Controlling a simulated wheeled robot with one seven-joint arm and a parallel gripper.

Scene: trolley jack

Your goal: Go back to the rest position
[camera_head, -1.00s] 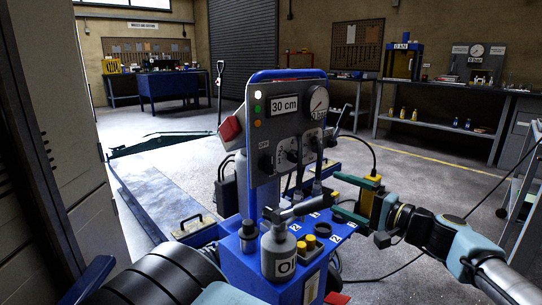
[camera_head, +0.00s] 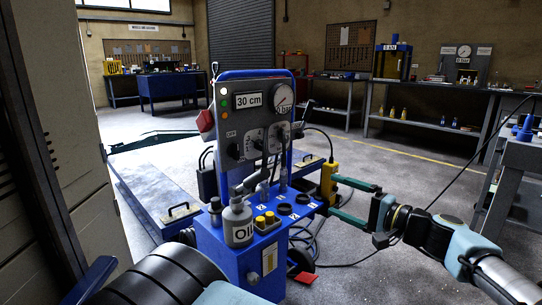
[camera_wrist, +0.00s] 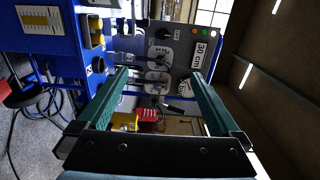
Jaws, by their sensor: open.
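My gripper (camera_head: 335,196) is open and empty, to the right of the blue jack console in the head view. Its two green fingers also show in the wrist view (camera_wrist: 158,78), apart, with the console beyond them. The console's grey panel (camera_head: 235,125) carries a "30 cm" display (camera_head: 249,100), a round gauge (camera_head: 284,98) and knobs. A grey bottle marked OIL (camera_head: 238,225) stands on the blue deck. A grey handle (camera_head: 251,182) slants upward behind the bottle. A yellow unit (camera_head: 328,180) is on the console's right side, close to my upper finger in the picture.
A blue ramp or platform (camera_head: 150,195) lies behind the console on the left. A grey cabinet (camera_head: 60,140) stands close at the left. A grey trolley (camera_head: 518,185) is at the right. Cables lie on the floor. Open floor (camera_head: 420,185) extends behind my arm.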

